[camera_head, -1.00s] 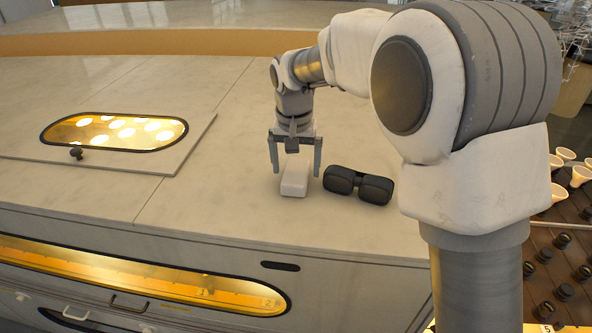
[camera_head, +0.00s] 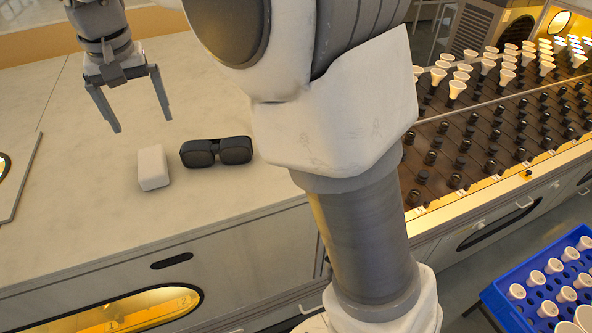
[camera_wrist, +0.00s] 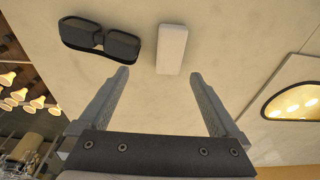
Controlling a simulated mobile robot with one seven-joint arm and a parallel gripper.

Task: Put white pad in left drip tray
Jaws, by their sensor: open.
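The white pad (camera_head: 152,167), a small white block, lies on the pale countertop near its front edge. My gripper (camera_head: 143,124) is open and empty above the counter, behind the pad in the head view. In the wrist view the pad (camera_wrist: 171,49) lies just beyond the open fingertips (camera_wrist: 160,76), roughly in line with the gap between them, and nothing is between the fingers. I cannot make out a left drip tray in either current view.
Dark glasses (camera_head: 216,151) lie close to the right of the pad. A rack (camera_head: 470,140) of dark sockets and white bulbs stands at the right. A blue crate (camera_head: 508,309) of bulbs is at lower right. The counter in front of the pad is clear.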

